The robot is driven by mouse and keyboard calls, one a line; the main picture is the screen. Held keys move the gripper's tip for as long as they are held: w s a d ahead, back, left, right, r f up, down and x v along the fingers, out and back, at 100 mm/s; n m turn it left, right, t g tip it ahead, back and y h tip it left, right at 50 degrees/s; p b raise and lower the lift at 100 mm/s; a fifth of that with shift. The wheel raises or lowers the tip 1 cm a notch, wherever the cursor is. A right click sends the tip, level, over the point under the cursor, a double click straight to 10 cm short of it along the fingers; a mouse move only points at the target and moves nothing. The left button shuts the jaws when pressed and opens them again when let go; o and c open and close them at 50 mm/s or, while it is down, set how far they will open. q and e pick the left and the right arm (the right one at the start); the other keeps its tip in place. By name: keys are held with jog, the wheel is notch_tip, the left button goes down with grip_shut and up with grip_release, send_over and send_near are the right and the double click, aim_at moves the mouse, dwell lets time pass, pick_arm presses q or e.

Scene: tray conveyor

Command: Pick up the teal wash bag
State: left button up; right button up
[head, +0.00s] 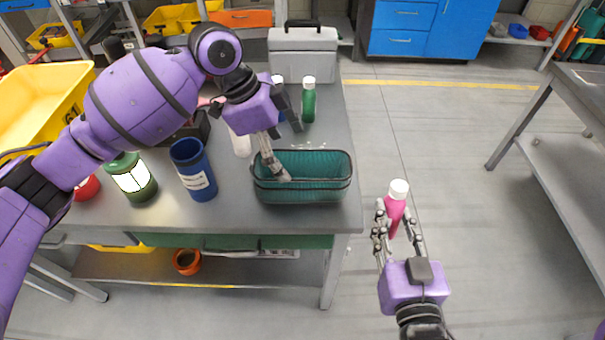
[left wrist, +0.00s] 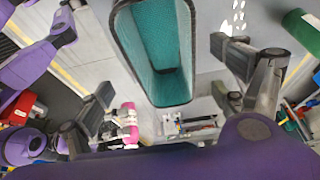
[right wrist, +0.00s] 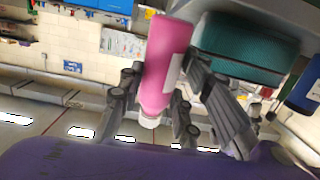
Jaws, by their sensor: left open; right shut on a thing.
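The teal wash bag (head: 325,190) is an open, box-shaped bag with a dark rim, standing near the front right edge of the grey workbench. It also shows in the left wrist view (left wrist: 150,50), lying between the two fingers. My left gripper (head: 284,145) is open, with one finger over the left part of the bag and the other further back. I cannot tell whether the fingers touch it. My right gripper (head: 394,214) is shut on a pink bottle (head: 396,208) with a white cap, held upright off the bench's right edge. The right wrist view shows the bottle (right wrist: 165,60) too.
On the workbench (head: 235,221) stand a blue jar (head: 195,172), a green-and-white jar (head: 130,182), a green bottle (head: 308,103) and a grey case (head: 303,55). A yellow bin (head: 35,95) is at the left. The floor to the right is clear up to another table (head: 570,150).

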aim_at(303, 176)
pick_arm(q)
jog(key=x, duration=0.4)
jog(key=shift+d+f, duration=0.2)
jog(key=shift+f, duration=0.1)
jog(key=x, duration=0.5)
jog(key=shift+w, duration=0.25)
jog(key=shift+r, duration=0.15)
jog(key=c, duration=1.4)
